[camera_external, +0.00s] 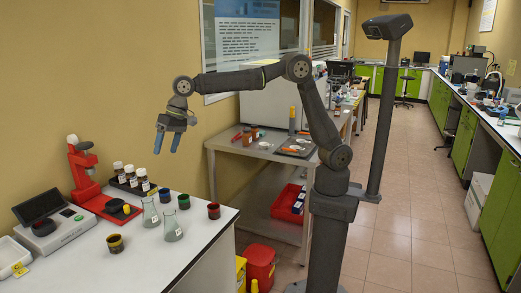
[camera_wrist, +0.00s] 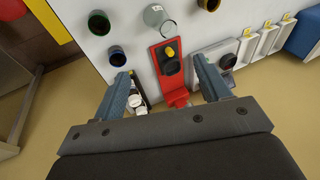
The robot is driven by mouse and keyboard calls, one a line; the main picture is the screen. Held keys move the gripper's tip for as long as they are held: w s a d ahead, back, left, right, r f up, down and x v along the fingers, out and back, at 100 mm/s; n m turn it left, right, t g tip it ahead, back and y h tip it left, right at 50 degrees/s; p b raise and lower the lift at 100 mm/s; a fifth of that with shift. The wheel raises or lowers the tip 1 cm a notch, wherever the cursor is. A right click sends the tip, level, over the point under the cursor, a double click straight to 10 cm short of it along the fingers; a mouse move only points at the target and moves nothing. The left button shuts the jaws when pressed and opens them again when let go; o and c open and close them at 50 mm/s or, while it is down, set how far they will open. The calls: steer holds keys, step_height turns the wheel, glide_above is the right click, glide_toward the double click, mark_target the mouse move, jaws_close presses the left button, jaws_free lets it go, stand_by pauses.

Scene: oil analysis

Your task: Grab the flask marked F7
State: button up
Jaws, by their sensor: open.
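Two clear conical flasks with small white labels stand upright on the white bench: one flask (camera_external: 150,214) is farther back, and the other flask (camera_external: 172,227) is closer to the bench's front edge. The labels are too small to read, so I cannot tell which is F7. One flask (camera_wrist: 155,15) shows from above at the top edge of the wrist view. My gripper (camera_external: 167,144) is open and empty, well above the bench and apart from both flasks. Its two fingers (camera_wrist: 160,68) point down over the bench in the wrist view.
A grey instrument (camera_external: 58,232) is at the left. Bare bench (camera_external: 165,262) lies toward the front right. A second table (camera_external: 262,152) stands behind.

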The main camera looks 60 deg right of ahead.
steer(key=w+a+f+n+g+h, duration=0.1)
steer(key=w+a+f+n+h, duration=0.15)
steer(key=a+n, duration=0.45)
steer(key=n, duration=0.4)
glide_toward(148, 207)
step_height(148, 207, down, 6)
steer(key=w, duration=0.2)
steer(key=f, duration=0.5)
steer(key=shift+w+f, duration=0.1)
steer(key=shift+w, duration=0.2)
steer(key=c, duration=1.1)
